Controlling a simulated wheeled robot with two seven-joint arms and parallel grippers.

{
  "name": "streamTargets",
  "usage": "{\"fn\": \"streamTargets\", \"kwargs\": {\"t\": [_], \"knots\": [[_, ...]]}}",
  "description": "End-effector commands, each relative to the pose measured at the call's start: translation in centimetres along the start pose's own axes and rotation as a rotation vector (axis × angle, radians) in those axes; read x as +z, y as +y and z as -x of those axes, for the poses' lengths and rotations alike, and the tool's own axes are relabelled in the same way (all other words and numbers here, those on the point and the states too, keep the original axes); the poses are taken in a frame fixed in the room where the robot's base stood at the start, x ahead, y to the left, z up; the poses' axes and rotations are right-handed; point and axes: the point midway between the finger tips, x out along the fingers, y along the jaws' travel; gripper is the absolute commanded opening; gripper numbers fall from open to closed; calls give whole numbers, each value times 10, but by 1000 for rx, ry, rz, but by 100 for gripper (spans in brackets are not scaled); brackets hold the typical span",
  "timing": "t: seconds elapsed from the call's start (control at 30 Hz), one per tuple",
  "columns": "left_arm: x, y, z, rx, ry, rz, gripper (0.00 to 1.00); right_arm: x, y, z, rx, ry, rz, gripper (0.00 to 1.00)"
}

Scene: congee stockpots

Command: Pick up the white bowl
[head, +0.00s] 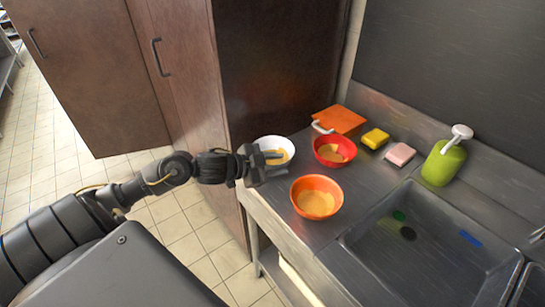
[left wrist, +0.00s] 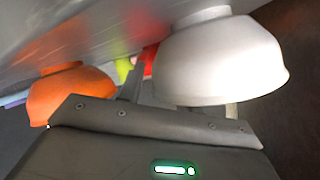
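The white bowl (head: 274,150) stands upright on the metal counter near its left end, with yellowish food inside. It fills the upper right of the left wrist view (left wrist: 215,60), which sees it upside down. My left gripper (head: 268,163) is at the bowl's near left rim, with its fingers spread apart. In the left wrist view one finger shows beside the bowl's outer wall, and part of the other shows past the rim. I cannot tell whether either finger touches the bowl. My right gripper is not in view.
An orange bowl (head: 316,197) and a red bowl (head: 335,151) stand close by. Behind are an orange board (head: 341,120), a yellow sponge (head: 375,138), a pink sponge (head: 400,154) and a green pump bottle (head: 443,163). A sink (head: 425,245) lies right; a brown cabinet (head: 275,70) rises behind.

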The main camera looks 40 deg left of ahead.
Motion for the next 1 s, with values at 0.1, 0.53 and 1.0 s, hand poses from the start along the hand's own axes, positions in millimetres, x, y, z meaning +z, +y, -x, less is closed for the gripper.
{"fn": "streamTargets", "kwargs": {"t": [0.1,0.53,1.0], "knots": [[0,0,-4,0,0,-1,35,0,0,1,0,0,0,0],[0,0,-4,0,0,-1,2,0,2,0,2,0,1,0],[-5,-3,-2,0,1,-3,0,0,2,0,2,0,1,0]]}}
